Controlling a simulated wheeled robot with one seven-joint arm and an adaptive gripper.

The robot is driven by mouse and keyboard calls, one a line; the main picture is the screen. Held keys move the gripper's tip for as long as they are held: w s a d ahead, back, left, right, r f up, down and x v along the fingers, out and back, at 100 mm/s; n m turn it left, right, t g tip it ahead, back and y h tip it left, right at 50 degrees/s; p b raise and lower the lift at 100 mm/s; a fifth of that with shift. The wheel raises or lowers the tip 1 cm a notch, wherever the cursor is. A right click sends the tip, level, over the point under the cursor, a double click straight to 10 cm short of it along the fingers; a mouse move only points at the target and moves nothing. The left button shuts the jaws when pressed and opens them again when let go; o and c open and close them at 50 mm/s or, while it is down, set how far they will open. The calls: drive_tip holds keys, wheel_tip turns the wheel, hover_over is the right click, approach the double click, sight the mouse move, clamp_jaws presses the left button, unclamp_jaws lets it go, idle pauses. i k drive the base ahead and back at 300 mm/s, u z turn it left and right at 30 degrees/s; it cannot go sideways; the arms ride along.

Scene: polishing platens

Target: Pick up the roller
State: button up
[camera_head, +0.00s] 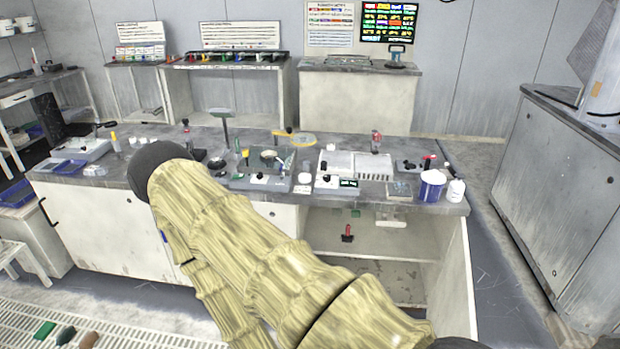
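I cannot single out the roller with certainty; the tools are small in this view. A red-topped tool (376,139) stands upright at the back of a white block on the workbench (455,207). Another red-handled tool (427,162) stands near the right end of the bench. A red and black handled tool (347,234) shows in the open bay under the bench top. My arm reaches up from the lower right and covers the left middle of the bench. My gripper is not visible, and the arm hides whatever lies behind it.
Blue trays (70,167) lie at the left end. A grey cabinet (555,190) stands at the right, with open floor (510,265) between. A back counter (358,100) stands against the wall.

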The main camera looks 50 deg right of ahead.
sight(347, 238)
drive_tip(key=z, duration=0.3)
drive_tip(key=i, duration=1.1)
drive_tip(key=z, duration=1.4)
drive_tip(key=i, duration=0.65)
drive_tip(key=z, duration=0.8)
